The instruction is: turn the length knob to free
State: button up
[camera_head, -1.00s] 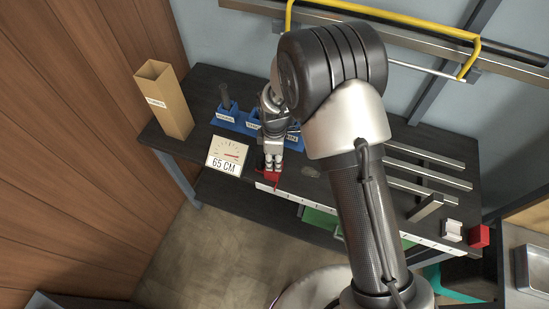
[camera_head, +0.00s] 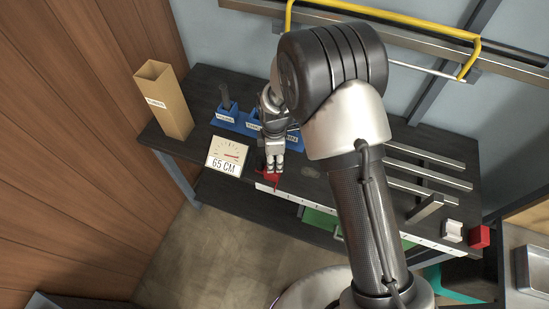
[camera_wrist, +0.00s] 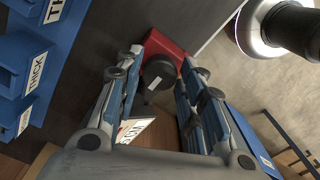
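The length knob (camera_wrist: 158,76) is a dark round piece with a small pale mark, in front of a red block (camera_wrist: 168,48) in the wrist view. My gripper (camera_wrist: 163,62) has its fingers apart, one on each side of the knob. I cannot tell whether they press on it. In the head view my gripper (camera_head: 273,165) points down at the red part (camera_head: 270,180) at the bench's front edge and mostly hides it. The knob's setting is not readable. A gauge card (camera_head: 226,157) reading 65 CM stands just left of the gripper.
Blue labelled holders (camera_head: 238,122) stand behind the gripper, close to it. A tall cardboard box (camera_head: 163,99) is at the bench's left. Metal bars (camera_head: 425,172), a white block (camera_head: 452,230) and a red block (camera_head: 479,236) lie to the right.

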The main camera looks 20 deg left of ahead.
aim_at(275, 161)
jog(key=shift+o, duration=1.3)
jog(key=shift+r, duration=0.1)
notch_tip(275, 161, up, 12)
